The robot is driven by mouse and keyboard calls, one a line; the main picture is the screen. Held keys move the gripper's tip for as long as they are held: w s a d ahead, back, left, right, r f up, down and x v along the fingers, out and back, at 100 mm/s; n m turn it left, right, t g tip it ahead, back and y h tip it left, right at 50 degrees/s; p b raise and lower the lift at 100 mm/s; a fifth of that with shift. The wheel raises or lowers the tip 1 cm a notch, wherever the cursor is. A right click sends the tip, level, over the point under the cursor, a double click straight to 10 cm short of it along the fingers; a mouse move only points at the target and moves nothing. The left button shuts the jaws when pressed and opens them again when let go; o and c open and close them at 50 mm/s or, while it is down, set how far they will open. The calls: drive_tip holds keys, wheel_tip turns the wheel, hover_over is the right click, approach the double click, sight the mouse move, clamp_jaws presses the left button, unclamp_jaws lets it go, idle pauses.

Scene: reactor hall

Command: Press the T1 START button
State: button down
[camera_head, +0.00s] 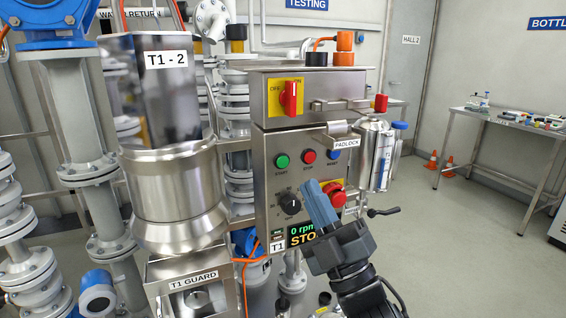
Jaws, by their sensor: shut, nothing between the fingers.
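The T1 control box (262,185) is a steel panel in the middle of the camera_head view. Its green START button (282,161) sits at the upper left of the front face, in plain sight. A red STOP button (309,156) and a blue RESET button (333,154) sit to its right. My gripper (318,192) is shut and empty, its blue-grey fingers pointing up and left. It appears below and right of the START button, apart from it in the picture, and overlaps the lower right of the panel. The display (301,233) reads 0 rpm and STO, partly hidden by my gripper.
A red emergency knob (335,194) is right beside my fingers. A black dial (291,204) is left of them. Above is a box with a red switch (290,98). A padlock bracket (340,141) juts out at right. The T1-2 vessel (170,185) stands left. Open floor lies right.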

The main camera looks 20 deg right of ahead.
sight(283, 162)
drive_tip(key=shift+w+b, duration=1.1)
drive_tip(key=shift+w, duration=2.95)
drive_tip(key=shift+w, duration=0.15)
drive_tip(key=shift+w+b, duration=0.3)
drive_tip(key=shift+b, duration=0.05)
